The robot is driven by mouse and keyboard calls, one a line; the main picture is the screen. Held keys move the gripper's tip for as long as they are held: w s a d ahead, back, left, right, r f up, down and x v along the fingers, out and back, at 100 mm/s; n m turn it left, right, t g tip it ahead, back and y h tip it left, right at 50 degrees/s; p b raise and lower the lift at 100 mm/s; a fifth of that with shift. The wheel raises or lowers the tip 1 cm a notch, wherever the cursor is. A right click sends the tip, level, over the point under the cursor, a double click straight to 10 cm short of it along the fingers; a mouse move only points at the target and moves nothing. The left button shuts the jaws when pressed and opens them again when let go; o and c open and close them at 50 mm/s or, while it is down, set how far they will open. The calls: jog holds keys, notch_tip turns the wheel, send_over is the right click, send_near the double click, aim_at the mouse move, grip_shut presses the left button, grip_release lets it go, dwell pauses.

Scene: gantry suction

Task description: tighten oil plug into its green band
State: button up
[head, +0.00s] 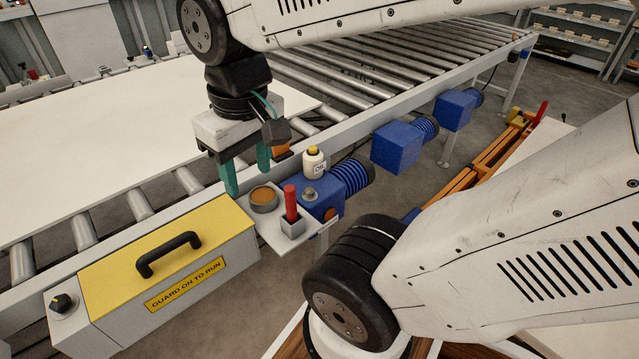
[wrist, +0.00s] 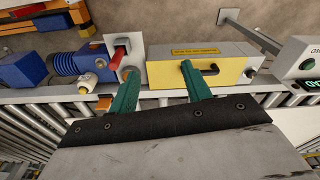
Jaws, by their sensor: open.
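A small grey knob (head: 309,194) on top of the blue gearbox (head: 328,190) looks like the oil plug; I cannot be certain. No green band can be made out on it. A white oil bottle (head: 313,163) with a yellow cap stands beside it; it also shows in the wrist view (wrist: 88,79). My gripper (head: 247,174) is open, fingers pointing down, above and left of the gearbox near the small shelf.
A small shelf (head: 270,236) holds a brown-filled cup (head: 263,199) and a red-handled tool (head: 291,204) in a square holder. A yellow guard box (head: 150,255) with a black handle stands left. The roller conveyor (head: 385,75) runs behind, and further blue motors (head: 398,146) line its side.

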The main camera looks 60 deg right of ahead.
jog(key=w+d+f+m, duration=0.2)
jog(key=w+d+f, duration=0.3)
jog(key=w+d, duration=0.35)
jog(key=m+g, duration=0.1)
jog(key=m, duration=0.3)
send_near(310, 190)
jog(key=shift+w+a, duration=0.2)
jog(key=shift+a, duration=0.05)
jog(key=f, duration=0.7)
jog(key=shift+s+d+f, duration=0.15)
jog(key=shift+d+f, duration=0.15)
jog(key=shift+f, duration=0.5)
jog(key=c, duration=1)
